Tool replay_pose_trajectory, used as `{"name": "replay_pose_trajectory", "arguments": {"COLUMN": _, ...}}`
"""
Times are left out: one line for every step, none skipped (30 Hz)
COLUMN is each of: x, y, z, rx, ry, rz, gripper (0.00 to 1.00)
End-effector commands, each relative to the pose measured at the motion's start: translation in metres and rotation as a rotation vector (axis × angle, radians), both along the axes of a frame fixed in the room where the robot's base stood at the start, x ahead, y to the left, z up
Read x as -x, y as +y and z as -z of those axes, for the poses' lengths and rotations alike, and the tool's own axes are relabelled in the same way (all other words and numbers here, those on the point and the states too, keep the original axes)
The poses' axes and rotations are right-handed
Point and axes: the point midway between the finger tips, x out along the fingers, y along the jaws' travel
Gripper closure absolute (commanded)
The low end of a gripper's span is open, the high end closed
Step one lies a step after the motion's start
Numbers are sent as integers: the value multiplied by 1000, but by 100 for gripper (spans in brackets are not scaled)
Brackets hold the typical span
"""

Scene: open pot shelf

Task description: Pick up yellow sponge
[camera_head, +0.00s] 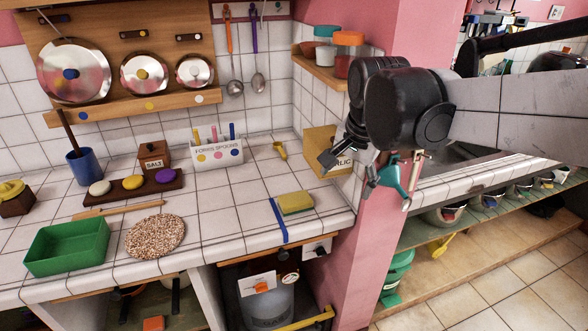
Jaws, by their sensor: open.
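The yellow sponge (296,203) lies on the white tiled counter near its front right edge. A blue strip (278,221) lies beside it on the left, running toward the counter's front edge. My gripper (345,165) is up and to the right of the sponge, in front of the wooden garlic box and the pink wall edge. It is clearly apart from the sponge. Its fingers are spread and hold nothing that I can see.
A green tray (68,247), a round speckled mat (155,236) and a wooden stick stand left on the counter. A forks-and-spoons holder (217,153) and the garlic box (322,140) stand behind. A pink pillar (367,235) borders the right. The tiles around the sponge are mostly clear.

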Motion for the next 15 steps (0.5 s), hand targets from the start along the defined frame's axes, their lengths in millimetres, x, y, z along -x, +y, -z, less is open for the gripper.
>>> {"name": "replay_pose_trajectory", "arguments": {"x": -14, "y": 9, "z": -4, "rx": -11, "ry": 22, "rz": 33, "gripper": 30}}
{"name": "replay_pose_trajectory", "arguments": {"x": -21, "y": 13, "z": -5, "rx": -17, "ry": 35, "rz": 56, "gripper": 30}}
{"name": "replay_pose_trajectory", "arguments": {"x": -30, "y": 19, "z": -5, "rx": -25, "ry": 53, "rz": 87, "gripper": 30}}
{"name": "replay_pose_trajectory", "arguments": {"x": -37, "y": 23, "z": -4, "rx": -30, "ry": 65, "rz": 111, "gripper": 30}}
{"name": "replay_pose_trajectory", "arguments": {"x": -43, "y": 28, "z": -4, "rx": -36, "ry": 79, "rz": 135, "gripper": 30}}
{"name": "replay_pose_trajectory", "arguments": {"x": -52, "y": 34, "z": -3, "rx": -42, "ry": 96, "rz": 166, "gripper": 30}}
{"name": "replay_pose_trajectory", "arguments": {"x": -57, "y": 39, "z": -2, "rx": -45, "ry": 109, "rz": 189, "gripper": 30}}
{"name": "replay_pose_trajectory", "arguments": {"x": -64, "y": 43, "z": -1, "rx": -48, "ry": 121, "rz": 212, "gripper": 30}}
{"name": "replay_pose_trajectory", "arguments": {"x": -71, "y": 49, "z": 1, "rx": -53, "ry": 136, "rz": 242, "gripper": 30}}
{"name": "replay_pose_trajectory", "arguments": {"x": -76, "y": 54, "z": 2, "rx": -54, "ry": 147, "rz": 263, "gripper": 30}}
{"name": "replay_pose_trajectory", "arguments": {"x": -81, "y": 58, "z": 4, "rx": -56, "ry": 158, "rz": 284, "gripper": 30}}
{"name": "replay_pose_trajectory", "arguments": {"x": -88, "y": 63, "z": 6, "rx": -58, "ry": 171, "rz": 310, "gripper": 30}}
{"name": "replay_pose_trajectory", "arguments": {"x": -93, "y": 68, "z": 8, "rx": -60, "ry": 181, "rz": 330, "gripper": 30}}
{"name": "replay_pose_trajectory", "arguments": {"x": -97, "y": 72, "z": 10, "rx": -61, "ry": 191, "rz": 350, "gripper": 30}}
{"name": "replay_pose_trajectory", "arguments": {"x": -103, "y": 77, "z": 12, "rx": -62, "ry": 202, "rz": 377, "gripper": 30}}
